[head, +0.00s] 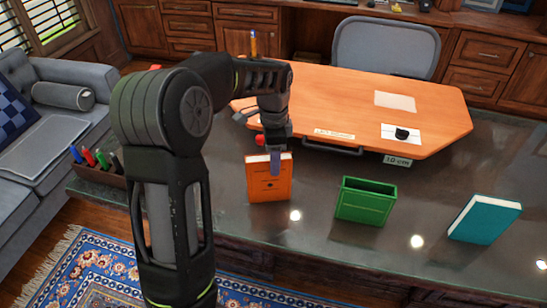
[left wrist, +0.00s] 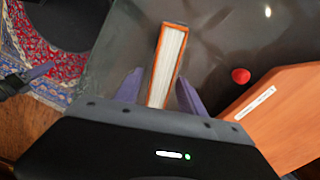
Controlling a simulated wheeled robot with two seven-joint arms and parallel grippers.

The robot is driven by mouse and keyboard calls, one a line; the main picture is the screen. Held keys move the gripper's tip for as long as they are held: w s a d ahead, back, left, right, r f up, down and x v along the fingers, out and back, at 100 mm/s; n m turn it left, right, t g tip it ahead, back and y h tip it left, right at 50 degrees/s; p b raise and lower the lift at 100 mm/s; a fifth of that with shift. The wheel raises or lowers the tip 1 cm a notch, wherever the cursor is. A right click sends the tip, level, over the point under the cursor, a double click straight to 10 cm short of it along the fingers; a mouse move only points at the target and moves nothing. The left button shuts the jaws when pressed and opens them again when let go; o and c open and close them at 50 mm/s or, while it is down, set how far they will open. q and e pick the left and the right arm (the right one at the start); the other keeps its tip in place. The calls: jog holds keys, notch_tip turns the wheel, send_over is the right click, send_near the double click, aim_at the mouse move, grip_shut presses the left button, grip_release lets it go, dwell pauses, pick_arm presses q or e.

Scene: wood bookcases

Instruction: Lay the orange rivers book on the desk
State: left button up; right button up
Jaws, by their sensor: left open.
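The orange book (head: 268,185) stands upright on the dark glossy counter, with its pale page edges upward. My left gripper (head: 276,160) is above it, pointing down and open. In the left wrist view the open fingers of my left gripper (left wrist: 160,90) lie on either side of the orange book (left wrist: 168,62), with the near end of the book between them. Whether the fingers touch it cannot be told. A wooden slanted desk board (head: 340,95) with a small label on its front edge lies behind the book. A dark part with a purple tip, apparently my right gripper (left wrist: 28,80), shows at the left edge.
A green open box (head: 366,201) stands right of the book, and a teal book (head: 485,219) farther right. A pen holder (head: 97,170) is at the left. A red object (left wrist: 240,76) sits near the board. A dark knob (head: 402,134) and papers are on the board.

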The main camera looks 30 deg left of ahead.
pick_arm(q)
notch_tip(320, 180, up, 12)
jog(key=shift+r+p, duration=0.2)
jog(key=shift+p, duration=0.15)
dwell(0.4)
jog(key=shift+f, duration=0.1)
dwell(3.0)
